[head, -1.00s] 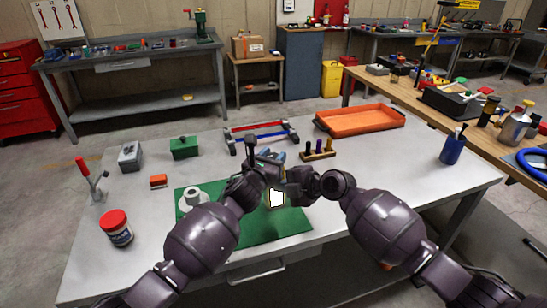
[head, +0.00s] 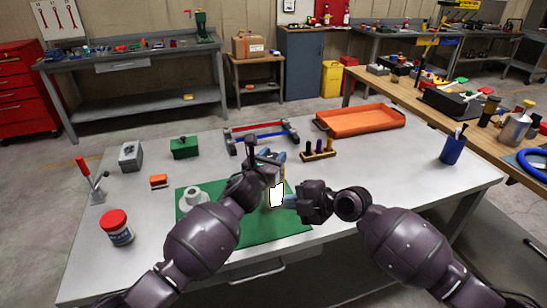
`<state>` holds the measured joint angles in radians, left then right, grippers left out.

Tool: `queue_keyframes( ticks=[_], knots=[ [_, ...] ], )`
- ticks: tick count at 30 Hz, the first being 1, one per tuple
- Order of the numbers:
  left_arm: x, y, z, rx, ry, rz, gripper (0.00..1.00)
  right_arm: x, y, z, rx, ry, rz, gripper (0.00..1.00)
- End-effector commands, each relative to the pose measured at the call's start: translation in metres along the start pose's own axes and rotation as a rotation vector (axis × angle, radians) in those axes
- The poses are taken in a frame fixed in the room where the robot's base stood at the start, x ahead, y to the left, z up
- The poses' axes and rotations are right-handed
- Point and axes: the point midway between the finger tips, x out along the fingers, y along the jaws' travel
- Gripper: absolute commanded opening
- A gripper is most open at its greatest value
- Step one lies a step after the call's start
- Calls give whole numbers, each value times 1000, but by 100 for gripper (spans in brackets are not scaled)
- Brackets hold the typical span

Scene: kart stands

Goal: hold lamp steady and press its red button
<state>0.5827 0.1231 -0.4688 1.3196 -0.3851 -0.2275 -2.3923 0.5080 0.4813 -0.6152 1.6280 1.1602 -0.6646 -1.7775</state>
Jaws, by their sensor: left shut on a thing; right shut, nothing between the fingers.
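The lamp (head: 277,195) is a small yellow-edged body with a bright white face, upright over the green mat (head: 240,227). My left gripper (head: 272,160) is shut on the lamp's upper part from behind and the left, and partly hides it. The red button is not visible in this view.
A white flanged part (head: 192,198) stands on the mat's left. A red-lidded jar (head: 116,227), a toggle clamp (head: 93,183), a green box (head: 184,148), a red-blue frame (head: 262,133), an orange tray (head: 360,120) and a blue cup (head: 453,149) surround it.

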Motion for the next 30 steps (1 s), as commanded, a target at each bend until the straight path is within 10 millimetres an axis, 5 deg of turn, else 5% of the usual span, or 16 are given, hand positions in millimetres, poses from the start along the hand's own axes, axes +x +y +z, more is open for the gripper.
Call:
queue_keyframes(
  ticks=[10, 11, 16, 30],
  knots=[
    [-1, 2, -4, 2, 8, 5, 5, 0, -1, 0, 1, 0, 0, 0],
    [-1, 2, -4, 2, 8, 5, 45, 0, -1, 0, 1, 0, 0, 0],
    [0, 2, -3, 1, 5, 3, 70, 0, -1, 0, 1, 0, 0, 0],
    [-12, 1, -1, 1, 2, 1, 70, 0, -1, 0, 1, 0, 0, 0]
  ],
)
